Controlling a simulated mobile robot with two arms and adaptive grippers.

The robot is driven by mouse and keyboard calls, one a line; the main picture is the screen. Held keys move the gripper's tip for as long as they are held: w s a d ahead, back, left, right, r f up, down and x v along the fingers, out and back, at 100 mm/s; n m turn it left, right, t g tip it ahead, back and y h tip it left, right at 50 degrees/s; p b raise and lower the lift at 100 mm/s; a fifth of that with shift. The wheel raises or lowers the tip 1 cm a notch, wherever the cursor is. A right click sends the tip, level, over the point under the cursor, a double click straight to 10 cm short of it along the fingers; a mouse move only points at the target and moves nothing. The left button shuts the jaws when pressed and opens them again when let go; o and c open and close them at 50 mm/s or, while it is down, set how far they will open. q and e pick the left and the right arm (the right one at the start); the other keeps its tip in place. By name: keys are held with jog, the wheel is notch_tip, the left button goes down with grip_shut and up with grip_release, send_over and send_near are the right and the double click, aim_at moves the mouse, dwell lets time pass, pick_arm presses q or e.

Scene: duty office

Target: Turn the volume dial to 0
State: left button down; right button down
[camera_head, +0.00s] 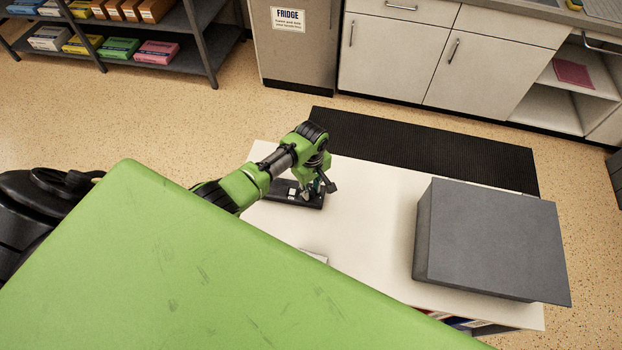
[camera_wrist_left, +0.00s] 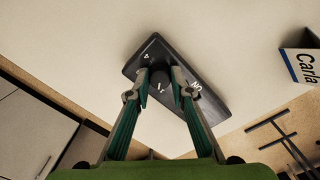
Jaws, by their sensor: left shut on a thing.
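A dark control panel (camera_head: 287,196) lies flat on the white table (camera_head: 365,210) near its far left end. In the left wrist view the panel (camera_wrist_left: 205,103) runs diagonally, with white markings, among them a "4" and what seems to be "ON" upside down. The round black volume dial (camera_wrist_left: 159,76) stands between my left fingertips. My left gripper (camera_head: 318,187) reaches down over the panel's right part. In the wrist view it (camera_wrist_left: 160,85) is shut on the dial, a finger on each side. The dial's exact setting cannot be read. My right gripper is not in view.
A large grey box (camera_head: 490,240) stands on the right of the table. A box marked "Carla" (camera_wrist_left: 303,65) shows at the wrist view's right edge. A black mat (camera_head: 420,150) lies on the floor beyond the table, before white cabinets (camera_head: 395,50). The table's middle is mostly clear.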

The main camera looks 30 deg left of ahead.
aim_at(311, 191)
pick_arm(q)
jog(key=n, duration=1.2)
jog(key=shift+n, duration=0.3)
dwell(0.4)
jog(key=c, duration=1.8)
grip_release()
jog(key=shift+r, duration=0.1)
notch_tip(311, 191, up, 12)
jog(key=shift+f, duration=0.1)
